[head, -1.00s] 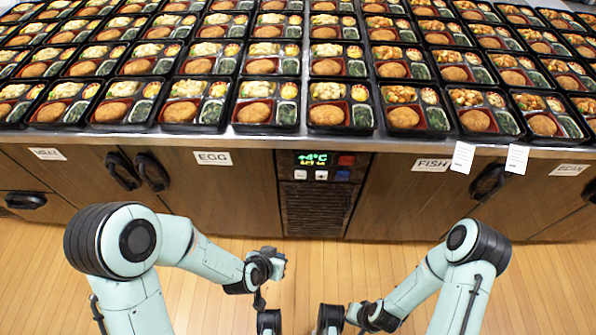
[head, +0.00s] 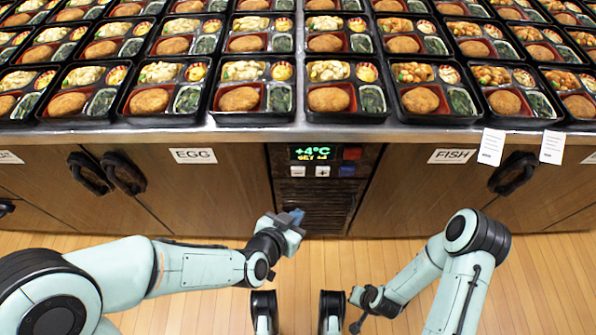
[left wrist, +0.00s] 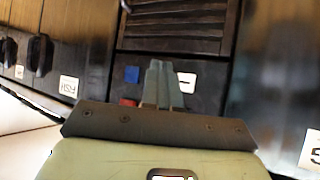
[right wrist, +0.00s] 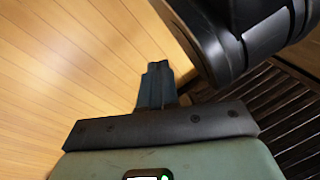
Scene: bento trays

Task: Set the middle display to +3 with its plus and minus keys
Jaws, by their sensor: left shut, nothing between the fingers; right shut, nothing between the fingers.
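The display (head: 311,153) sits in a dark panel between the EGG and FISH doors. It reads +4°C, with a smaller line starting with SET that I cannot read fully. Below it are a white minus key (head: 297,171) and a white plus key (head: 323,171). My left gripper (head: 296,216) is shut and empty, below the panel in the head view. In the left wrist view its fingers (left wrist: 162,84) cover part of the panel, beside the minus key (left wrist: 186,82); the plus key is hidden there. My right gripper (right wrist: 157,84) is shut and empty over the floor.
A red key (head: 352,153) and a blue key (head: 347,171) are right of the display and plus key. A vent grille (head: 312,205) is below. Several bento trays cover the counter (head: 225,136). Paper slips (head: 491,146) hang at the right. Floor in front is free.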

